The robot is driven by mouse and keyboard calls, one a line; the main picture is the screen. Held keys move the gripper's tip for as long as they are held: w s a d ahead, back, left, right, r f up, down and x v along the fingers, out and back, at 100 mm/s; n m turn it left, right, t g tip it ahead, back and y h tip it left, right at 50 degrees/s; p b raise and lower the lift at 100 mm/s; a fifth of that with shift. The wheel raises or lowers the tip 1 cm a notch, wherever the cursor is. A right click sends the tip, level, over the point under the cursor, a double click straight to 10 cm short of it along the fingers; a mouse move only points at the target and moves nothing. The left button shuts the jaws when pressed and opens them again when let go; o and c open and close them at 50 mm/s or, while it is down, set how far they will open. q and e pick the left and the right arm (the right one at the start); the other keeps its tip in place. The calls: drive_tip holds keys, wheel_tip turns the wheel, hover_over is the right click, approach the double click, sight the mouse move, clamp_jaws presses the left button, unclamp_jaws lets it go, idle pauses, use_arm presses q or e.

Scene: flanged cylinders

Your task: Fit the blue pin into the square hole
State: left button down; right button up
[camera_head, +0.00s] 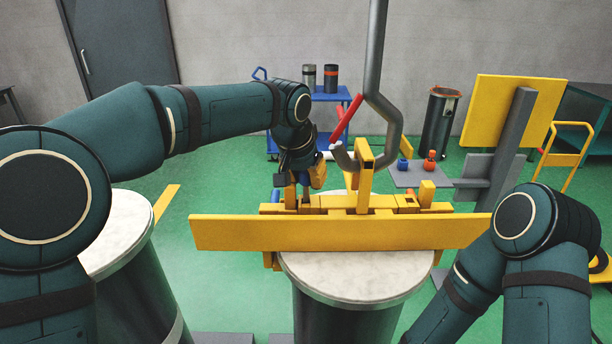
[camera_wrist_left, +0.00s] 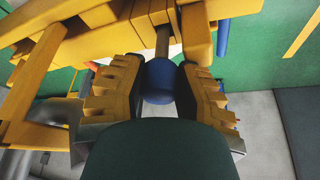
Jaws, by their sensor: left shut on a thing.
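My left gripper (camera_head: 303,192) is over the left part of the yellow fixture (camera_head: 340,232). In the left wrist view, its yellow toothed fingers (camera_wrist_left: 158,92) are shut on the blue pin (camera_wrist_left: 158,82), one on each side of its round blue head. The pin's brownish-grey shaft (camera_wrist_left: 162,44) points to the yellow blocks of the fixture (camera_wrist_left: 110,48). The shaft's end meets the blocks there; I cannot tell how deep it sits. In the head view the blue head (camera_head: 304,179) shows small between the fingers. The square hole cannot be made out. My right gripper is out of view.
A yellow post (camera_head: 363,180) rises from the fixture, with a grey hooked pipe (camera_head: 384,100) behind it. The fixture rests on a round pale-topped drum (camera_head: 357,278). A grey shelf (camera_head: 408,180) to the right holds a blue piece (camera_head: 402,164) and an orange-red piece (camera_head: 429,161).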

use_arm(q)
drive_tip(key=shift+s+f, duration=0.1)
drive_tip(key=shift+f, duration=0.45)
idle(0.7)
drive_tip(key=shift+r, duration=0.25)
drive_tip(key=shift+r, duration=0.15)
drive_tip(key=shift+r+p, duration=2.4)
drive_tip(key=shift+r, duration=1.55)
